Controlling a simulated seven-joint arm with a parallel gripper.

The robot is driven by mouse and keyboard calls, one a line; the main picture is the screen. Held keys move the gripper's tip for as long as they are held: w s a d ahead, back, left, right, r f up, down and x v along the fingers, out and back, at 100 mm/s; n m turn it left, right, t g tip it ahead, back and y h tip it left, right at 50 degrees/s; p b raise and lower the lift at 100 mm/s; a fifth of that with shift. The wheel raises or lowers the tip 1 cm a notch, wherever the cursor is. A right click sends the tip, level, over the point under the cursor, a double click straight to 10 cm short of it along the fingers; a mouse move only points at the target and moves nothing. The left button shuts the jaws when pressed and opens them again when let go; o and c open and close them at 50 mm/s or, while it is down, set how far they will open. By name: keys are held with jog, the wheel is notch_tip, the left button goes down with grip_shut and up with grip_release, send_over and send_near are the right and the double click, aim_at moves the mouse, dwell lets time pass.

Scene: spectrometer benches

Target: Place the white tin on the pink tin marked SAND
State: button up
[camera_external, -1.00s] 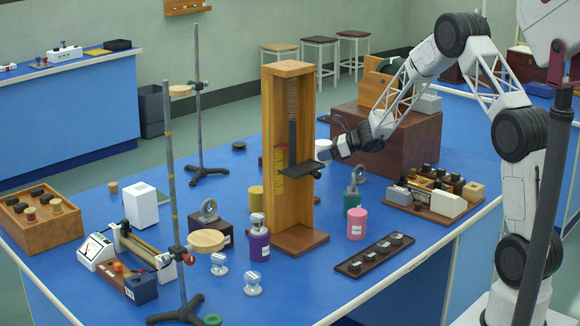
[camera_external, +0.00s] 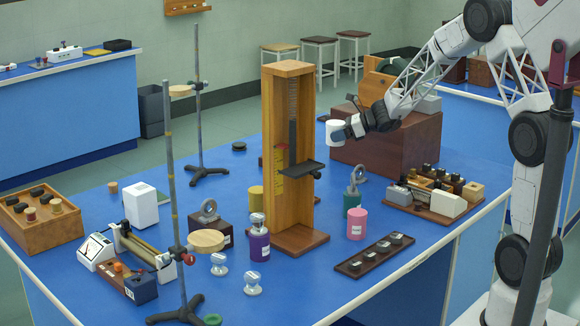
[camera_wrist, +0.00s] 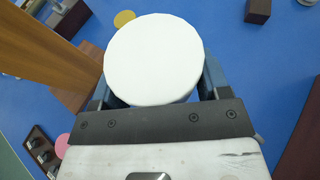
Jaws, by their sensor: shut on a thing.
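My gripper (camera_external: 345,132) is shut on the white tin (camera_external: 335,133) and holds it in the air to the right of the wooden tower. In the wrist view the round white top of the tin (camera_wrist: 153,58) sits between the fingers. The pink tin (camera_external: 357,223) stands upright on the blue bench, below the held tin and slightly to its right, with a small label too small to read. Its top is bare. A pink disc at the left of the wrist view (camera_wrist: 63,146) looks like the same tin.
The wooden tower (camera_external: 290,160) with its dark shelf stands left of my gripper. A teal tin (camera_external: 351,199) with a metal ring weight is just behind the pink tin. A dark strip with several knobs (camera_external: 375,255) lies in front. A brown box (camera_external: 386,140) stands behind.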

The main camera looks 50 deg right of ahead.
jog(key=s+a+r, duration=0.1)
jog(key=s+a, duration=0.3)
jog(key=s, duration=0.5)
jog(key=s+a, duration=0.4)
jog(key=s, duration=0.6)
jog(key=s+a+f+n+g+y, duration=0.15)
jog(key=s+a, duration=0.25)
jog(key=s, duration=0.6)
jog(key=s+a+f, duration=0.2)
jog(key=s+a, duration=0.1)
jog(key=s, duration=0.7)
jog(key=shift+f, duration=2.3)
jog(key=shift+w, duration=0.1)
send_over(360, 212)
jog(key=shift+w+f, duration=0.1)
jog(key=shift+f, duration=0.6)
jog(key=shift+f, duration=0.1)
jog(key=shift+f, duration=1.65)
jog(key=shift+f, duration=0.15)
